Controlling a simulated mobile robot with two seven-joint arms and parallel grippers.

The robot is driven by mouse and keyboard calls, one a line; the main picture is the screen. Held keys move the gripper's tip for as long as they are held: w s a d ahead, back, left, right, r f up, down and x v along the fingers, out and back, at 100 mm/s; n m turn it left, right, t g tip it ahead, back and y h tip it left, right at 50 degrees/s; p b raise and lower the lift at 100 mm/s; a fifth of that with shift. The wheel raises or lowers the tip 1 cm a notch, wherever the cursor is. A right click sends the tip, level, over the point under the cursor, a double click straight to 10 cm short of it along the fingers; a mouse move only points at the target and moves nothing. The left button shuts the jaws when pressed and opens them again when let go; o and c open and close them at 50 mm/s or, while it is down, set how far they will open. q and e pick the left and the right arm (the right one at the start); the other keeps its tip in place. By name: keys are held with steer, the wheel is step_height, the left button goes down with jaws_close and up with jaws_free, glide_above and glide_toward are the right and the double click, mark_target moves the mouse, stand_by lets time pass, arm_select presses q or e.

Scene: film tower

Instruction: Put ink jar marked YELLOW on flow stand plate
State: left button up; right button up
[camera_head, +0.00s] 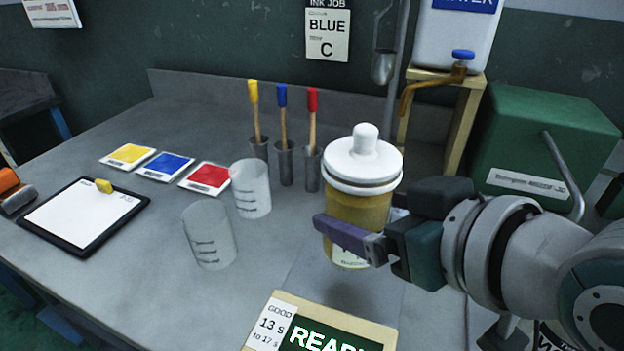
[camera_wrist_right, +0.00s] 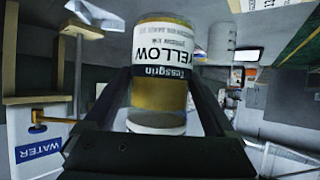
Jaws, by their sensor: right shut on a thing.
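The ink jar marked YELLOW (camera_head: 360,205) has a white knobbed lid and amber contents, and looks upright in the head view. My right gripper (camera_head: 352,232) is shut on its body, fingers on either side. In the right wrist view the jar (camera_wrist_right: 160,95) appears upside down, its YELLOW label facing the camera. Whether the jar touches the table is unclear. A metal cup (camera_head: 383,66) hangs by an upright rod behind the jar. I cannot make out the flow stand plate; the jar and arm cover that part of the table. My left gripper is not in view.
Two clear beakers (camera_head: 209,236) (camera_head: 250,188) stand left of the jar. Yellow, blue and red brushes stand in metal holders (camera_head: 285,163) behind. A READY board (camera_head: 325,325) lies in front. A green box (camera_head: 540,140) and water tank (camera_head: 455,35) are at back right.

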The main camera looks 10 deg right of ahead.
steer(key=shift+w+f+b, duration=0.1)
steer(key=shift+f+b, duration=0.65)
steer(key=shift+f, duration=1.95)
steer(key=shift+f, duration=0.15)
steer(key=o, duration=1.6)
steer(key=shift+f, duration=0.1)
steer(key=shift+c, duration=0.2)
steer(key=shift+s+r, duration=0.3)
steer(key=shift+r, duration=0.05)
steer(key=p+v, duration=0.2)
steer(key=v, duration=0.9)
steer(key=s+d+f+m+g+h, duration=0.1)
steer(key=s+d+f+g+h, duration=0.2)
steer(key=s+g, duration=0.5)
steer(key=shift+s+d+f, duration=0.25)
steer(key=shift+s+f, duration=0.15)
steer(key=shift+s, duration=0.5)
